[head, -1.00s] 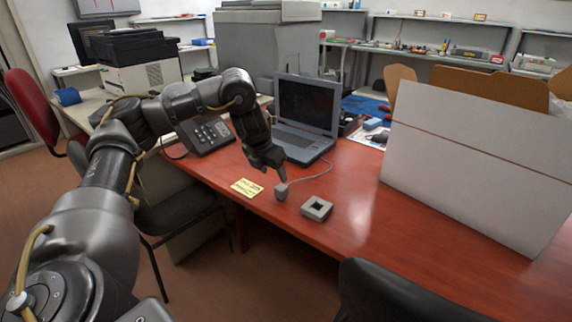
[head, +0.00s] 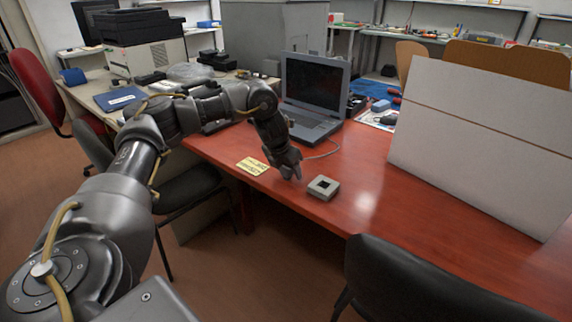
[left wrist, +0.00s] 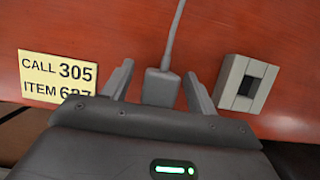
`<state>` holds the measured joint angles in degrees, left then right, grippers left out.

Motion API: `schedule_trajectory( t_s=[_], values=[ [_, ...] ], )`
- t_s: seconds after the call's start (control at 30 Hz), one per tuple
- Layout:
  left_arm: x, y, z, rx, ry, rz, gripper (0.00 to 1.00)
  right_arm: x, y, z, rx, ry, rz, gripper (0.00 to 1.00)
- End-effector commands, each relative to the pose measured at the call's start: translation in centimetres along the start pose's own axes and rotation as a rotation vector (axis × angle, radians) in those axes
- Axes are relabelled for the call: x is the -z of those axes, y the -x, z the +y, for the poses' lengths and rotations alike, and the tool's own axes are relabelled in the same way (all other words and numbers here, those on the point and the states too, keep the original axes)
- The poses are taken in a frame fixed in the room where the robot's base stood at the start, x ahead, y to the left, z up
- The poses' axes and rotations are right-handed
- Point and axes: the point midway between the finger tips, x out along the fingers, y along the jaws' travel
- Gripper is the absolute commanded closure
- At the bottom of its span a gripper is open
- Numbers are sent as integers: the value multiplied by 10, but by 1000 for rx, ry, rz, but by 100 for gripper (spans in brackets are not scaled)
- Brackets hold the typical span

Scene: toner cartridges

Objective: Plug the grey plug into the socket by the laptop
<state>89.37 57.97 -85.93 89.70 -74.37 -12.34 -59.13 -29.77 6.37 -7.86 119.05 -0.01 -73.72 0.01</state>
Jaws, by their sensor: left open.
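The grey plug (left wrist: 160,88) stands on the red table between the fingers of my left gripper (left wrist: 157,85) in the left wrist view, with its cable running away toward the laptop. The fingers are open, with a gap on each side of the plug. In the head view my left gripper (head: 289,172) points down at the table and hides the plug. The grey square socket (head: 323,188) sits just right of the gripper; it also shows in the left wrist view (left wrist: 232,82) with its dark square opening. The open laptop (head: 312,100) stands behind. My right gripper is not in view.
A yellow note (head: 252,166) lies left of the gripper, close to the table edge. A large white box (head: 480,140) stands on the right of the table (head: 385,210). A black chair (head: 410,285) is at the front edge. The table right of the socket is clear.

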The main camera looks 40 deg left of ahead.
Motion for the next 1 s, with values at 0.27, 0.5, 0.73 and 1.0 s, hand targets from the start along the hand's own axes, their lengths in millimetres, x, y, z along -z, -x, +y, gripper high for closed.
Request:
schedule_trajectory(
  t_s=[0.27,0.5,0.73,1.0],
  values=[
    [0,-2,0,0,-1,0,42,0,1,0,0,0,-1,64],
    [0,-2,0,0,0,0,67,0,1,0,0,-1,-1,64],
    [0,-2,0,0,0,-1,74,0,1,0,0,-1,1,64],
    [-1,-1,0,0,0,-1,88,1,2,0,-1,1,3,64]
  ],
)
